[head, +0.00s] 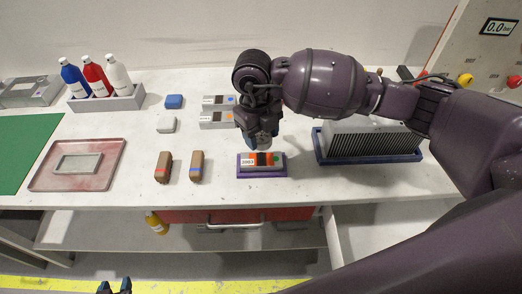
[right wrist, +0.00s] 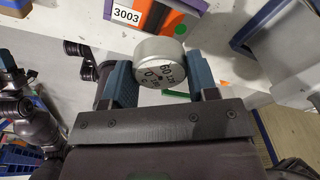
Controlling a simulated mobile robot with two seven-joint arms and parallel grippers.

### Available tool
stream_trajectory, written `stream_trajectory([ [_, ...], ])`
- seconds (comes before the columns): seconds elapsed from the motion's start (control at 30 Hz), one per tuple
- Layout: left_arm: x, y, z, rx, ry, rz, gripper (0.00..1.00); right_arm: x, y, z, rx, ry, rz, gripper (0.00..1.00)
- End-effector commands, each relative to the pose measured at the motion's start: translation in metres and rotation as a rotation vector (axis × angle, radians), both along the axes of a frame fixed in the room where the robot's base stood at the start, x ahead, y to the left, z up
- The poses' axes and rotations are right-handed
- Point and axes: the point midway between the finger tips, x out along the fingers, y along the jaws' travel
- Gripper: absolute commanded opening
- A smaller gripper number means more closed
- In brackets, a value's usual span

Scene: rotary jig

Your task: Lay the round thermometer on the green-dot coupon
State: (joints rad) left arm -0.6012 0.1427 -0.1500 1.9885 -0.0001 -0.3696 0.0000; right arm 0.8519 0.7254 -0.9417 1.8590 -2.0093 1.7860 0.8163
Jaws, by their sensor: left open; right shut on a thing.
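The round thermometer (right wrist: 160,62) is a silver disc with dark markings, between the blue fingers of my right gripper (right wrist: 158,85). My right gripper (head: 262,134) is shut on it, just behind and above the coupon in the head view. Part of the coupon (right wrist: 127,16) shows at the top of the right wrist view. My left gripper (head: 115,287) is open, low at the bottom edge.
Two other coupons (head: 213,119) lie behind, partly hidden by my right arm. Two brown blocks (head: 196,167) stand left of the holder. A pink tray (head: 108,178) and bottles (head: 95,78) are further left.

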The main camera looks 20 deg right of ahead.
Motion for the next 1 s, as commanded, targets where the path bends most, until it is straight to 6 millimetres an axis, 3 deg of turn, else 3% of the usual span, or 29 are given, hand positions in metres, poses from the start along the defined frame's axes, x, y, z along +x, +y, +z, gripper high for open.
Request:
stream_trajectory([
  [0.1, 0.002, 0.0, 0.0, 0.0, -0.004, -0.002, 0.43, 0.0, 0.0, -0.016, 0.001, 0.001, 0.001, 0.29],
  [0.37, 0.003, -0.001, 0.001, 0.0, -0.007, -0.002, 0.43, 0.0, 0.0, -0.031, 0.001, 0.001, 0.0, 0.29],
  [0.6, 0.002, 0.0, -0.003, 0.0, -0.004, -0.002, 0.43, 0.0, 0.0, -0.062, 0.0, 0.001, 0.0, 0.29],
  [1.0, -0.004, 0.0, -0.007, -0.001, 0.008, 0.001, 0.43, 0.0, 0.0, -0.068, 0.0, -0.001, 0.001, 0.29],
])
